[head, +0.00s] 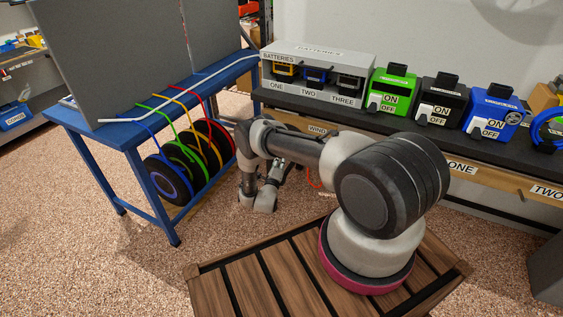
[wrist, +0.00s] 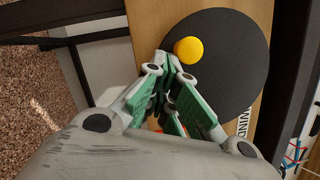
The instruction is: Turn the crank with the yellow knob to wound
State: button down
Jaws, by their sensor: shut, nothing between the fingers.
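The crank is a flat black disc (wrist: 225,80) on a wooden panel in the wrist view. Its round yellow knob (wrist: 188,49) sits near the disc's upper left edge. My gripper (wrist: 172,62) has green-padded fingers, shut with nothing between them. Its fingertips lie just left of and below the knob in the picture; I cannot tell whether they touch it. Part of the disc's lower left is hidden behind the fingers. In the head view my arm hides the crank, and a label reading WIND (head: 317,130) shows on the wooden bench front.
A blue table (head: 165,238) with cable reels (head: 170,180) under it stands left of my arm. The bench on the right carries a battery rack (head: 318,70), a green charger (head: 392,92), a black one (head: 437,98) and a blue one (head: 492,112).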

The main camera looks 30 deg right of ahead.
jog(key=w+a+r+m+h, duration=0.2)
jog(key=w+a+r+m, duration=0.1)
jog(key=m, duration=0.4)
jog(key=shift+w+a+r+m, duration=0.4)
jog(key=shift+w+r, duration=0.45)
jog(key=shift+r, duration=0.25)
dwell(0.6)
